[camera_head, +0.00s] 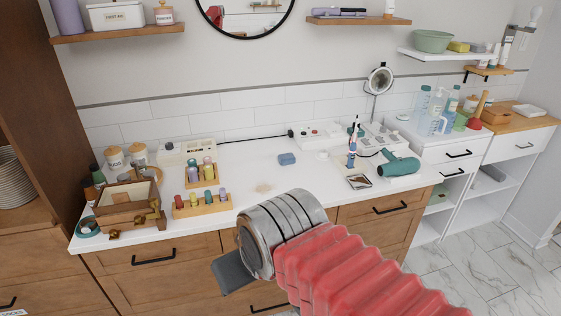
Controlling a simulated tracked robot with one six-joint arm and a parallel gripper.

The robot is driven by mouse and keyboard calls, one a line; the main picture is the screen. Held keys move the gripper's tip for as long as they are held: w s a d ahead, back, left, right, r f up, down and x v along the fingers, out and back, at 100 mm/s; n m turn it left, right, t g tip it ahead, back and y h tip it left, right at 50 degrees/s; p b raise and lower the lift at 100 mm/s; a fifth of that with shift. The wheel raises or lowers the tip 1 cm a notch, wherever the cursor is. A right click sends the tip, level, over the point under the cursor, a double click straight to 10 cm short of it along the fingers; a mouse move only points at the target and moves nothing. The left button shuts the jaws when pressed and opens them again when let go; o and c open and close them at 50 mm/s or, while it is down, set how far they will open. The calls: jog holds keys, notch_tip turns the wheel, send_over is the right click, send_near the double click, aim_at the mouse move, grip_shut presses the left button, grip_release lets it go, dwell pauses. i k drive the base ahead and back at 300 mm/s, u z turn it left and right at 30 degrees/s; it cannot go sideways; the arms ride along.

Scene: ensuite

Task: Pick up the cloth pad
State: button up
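A small blue block-like pad (287,159) lies on the white countertop, near the middle and toward the back. It looks like the cloth pad, but it is too small to be certain. Nothing touches it. A faint beige patch (263,188) marks the counter in front of it; I cannot tell if it is a stain or something flat. My gripper (232,273) shows only as a dark grey piece beyond the metal wrist, in front of the drawers and apart from the pad. The wrist hides the rest of the gripper.
Bottle racks (202,203) and a brown wooden box (128,204) stand left of the pad. A teal hair dryer (398,166), a small tray (358,182) and a power strip (315,134) are to its right and behind. The counter around the pad is mostly clear.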

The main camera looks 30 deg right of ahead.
aim_at(289, 159)
jog(key=z, duration=0.05)
jog(key=i, duration=1)
jog(key=u, duration=0.05)
